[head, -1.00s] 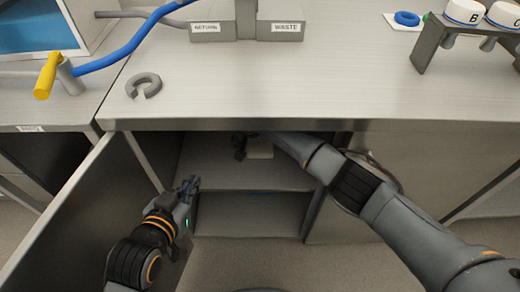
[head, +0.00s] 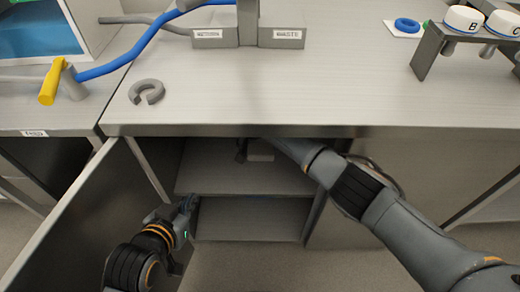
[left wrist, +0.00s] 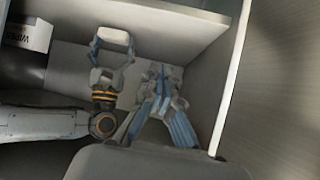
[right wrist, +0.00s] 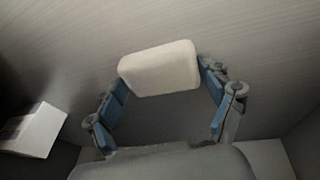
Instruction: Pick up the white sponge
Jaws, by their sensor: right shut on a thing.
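The white sponge (right wrist: 160,68) is a rounded block between the fingertips of my right gripper (right wrist: 162,82), which is shut on it. In the left wrist view the sponge (left wrist: 115,38) is at the end of my right gripper (left wrist: 113,58), inside the cabinet. My left gripper (head: 188,204) is at the cabinet opening, left of and apart from the sponge. Its blue fingers (left wrist: 166,75) lean together at the tips; whether they meet is unclear.
A white wipes box (left wrist: 27,34) is in the cabinet, also in the right wrist view (right wrist: 35,130). The cabinet shelf (head: 250,182) is close under the counter (head: 300,90). An open door (head: 75,215) stands left. A grey ring (head: 146,91) lies on the counter.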

